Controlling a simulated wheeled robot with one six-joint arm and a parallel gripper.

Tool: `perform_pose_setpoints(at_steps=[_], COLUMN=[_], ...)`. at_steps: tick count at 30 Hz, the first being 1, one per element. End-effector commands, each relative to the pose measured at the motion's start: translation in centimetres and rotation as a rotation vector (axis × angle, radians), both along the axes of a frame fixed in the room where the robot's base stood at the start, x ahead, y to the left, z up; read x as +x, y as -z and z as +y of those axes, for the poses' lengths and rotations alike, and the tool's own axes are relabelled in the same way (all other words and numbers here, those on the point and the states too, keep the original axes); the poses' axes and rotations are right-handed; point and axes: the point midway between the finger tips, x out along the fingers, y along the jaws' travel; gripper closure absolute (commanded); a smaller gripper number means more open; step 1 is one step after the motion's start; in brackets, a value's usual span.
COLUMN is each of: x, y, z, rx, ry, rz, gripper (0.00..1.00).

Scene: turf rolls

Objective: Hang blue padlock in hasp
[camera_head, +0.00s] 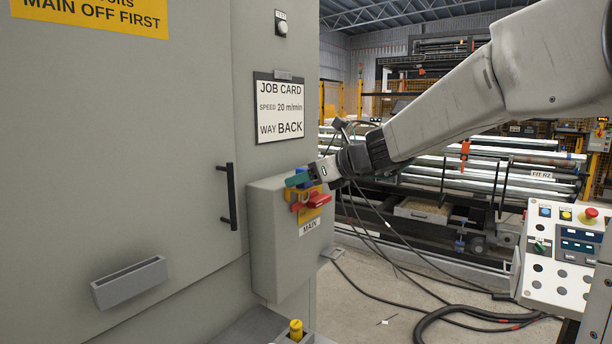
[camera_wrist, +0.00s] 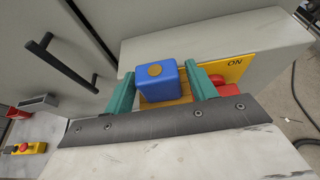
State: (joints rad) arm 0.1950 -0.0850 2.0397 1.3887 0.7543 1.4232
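The blue padlock (camera_wrist: 160,82) shows in the wrist view, with a round brass-coloured disc on its near face. In the head view my gripper (camera_head: 306,180) is at the front of the grey MAIN switch box, and only a little of the padlock (camera_head: 298,179) shows. Behind the padlock are the switch's yellow plate (camera_wrist: 238,68) and red handle (camera_head: 317,201). The padlock's shackle and the hasp opening are hidden, so I cannot tell whether they meet.
The grey switch box (camera_head: 278,240) stands out from the cabinet beside a black door handle (camera_head: 230,196). A grey tray (camera_head: 130,283) is fixed on the cabinet door. A yellow-topped button (camera_head: 296,329) is below the box. A control panel (camera_head: 565,255) and floor cables are right.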

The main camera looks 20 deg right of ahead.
Motion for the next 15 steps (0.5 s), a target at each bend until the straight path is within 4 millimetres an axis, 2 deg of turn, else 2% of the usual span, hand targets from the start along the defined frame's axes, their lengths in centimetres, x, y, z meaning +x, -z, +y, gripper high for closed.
perform_pose_setpoints(at_steps=[10, 15], x=[-0.2, -1.9], y=[-0.1, -1.1], z=[-0.2, -1.4], rx=[-0.001, -0.001], ry=[0.0, 0.002], rz=[-0.001, -0.003], gripper=[0.37, 0.37])
